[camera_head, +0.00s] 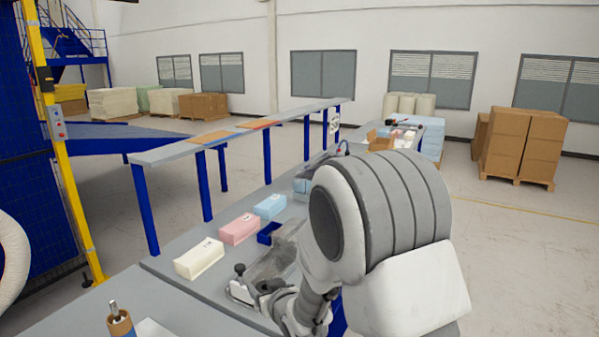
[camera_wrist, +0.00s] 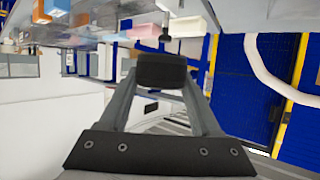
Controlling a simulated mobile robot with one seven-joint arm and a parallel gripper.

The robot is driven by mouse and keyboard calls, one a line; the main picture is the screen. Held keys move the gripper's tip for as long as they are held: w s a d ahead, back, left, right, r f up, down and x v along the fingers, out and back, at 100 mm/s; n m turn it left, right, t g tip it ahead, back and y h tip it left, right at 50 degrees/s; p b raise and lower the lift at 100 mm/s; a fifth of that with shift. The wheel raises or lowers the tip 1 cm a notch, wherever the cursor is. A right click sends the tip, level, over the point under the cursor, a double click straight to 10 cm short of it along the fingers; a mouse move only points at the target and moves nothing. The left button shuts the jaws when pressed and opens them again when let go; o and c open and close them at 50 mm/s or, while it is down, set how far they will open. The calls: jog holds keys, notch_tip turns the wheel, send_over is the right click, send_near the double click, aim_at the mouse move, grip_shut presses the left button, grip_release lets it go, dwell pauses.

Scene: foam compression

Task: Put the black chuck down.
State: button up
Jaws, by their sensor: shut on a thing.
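In the wrist view the black chuck (camera_wrist: 162,71) is a dark block between the two grey fingers of my gripper (camera_wrist: 161,84). The fingers are shut on it, one on each side. In the head view my own arm covers most of my gripper, and I cannot clearly make out the chuck there. The wrist picture looks upside down, with the grey worktable (camera_wrist: 225,12) along its top edge. I cannot tell whether the chuck touches any surface.
Cream (camera_head: 199,259), pink (camera_head: 239,229) and blue (camera_head: 270,207) foam blocks stand in a row on the worktable (camera_head: 165,262). A small dark blue bin (camera_head: 268,233) is beside them. A brown holder (camera_head: 120,323) stands at the near left. A raised shelf (camera_head: 180,150) runs behind.

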jog(key=s+d+f+m+t+h, duration=0.1)
jog(key=s+d+f+m+h, duration=0.15)
jog(key=d, duration=0.85)
jog(key=s+d+f+m+t+h, duration=0.1)
jog(key=d+f+m+h, duration=0.25)
jog(key=d, duration=0.75)
notch_tip(320, 180, down, 6)
jog(key=s, duration=0.1)
jog(key=shift+s+d+f+n, duration=0.15)
jog(key=shift+s+d+n, duration=0.1)
jog(key=shift+n, duration=0.15)
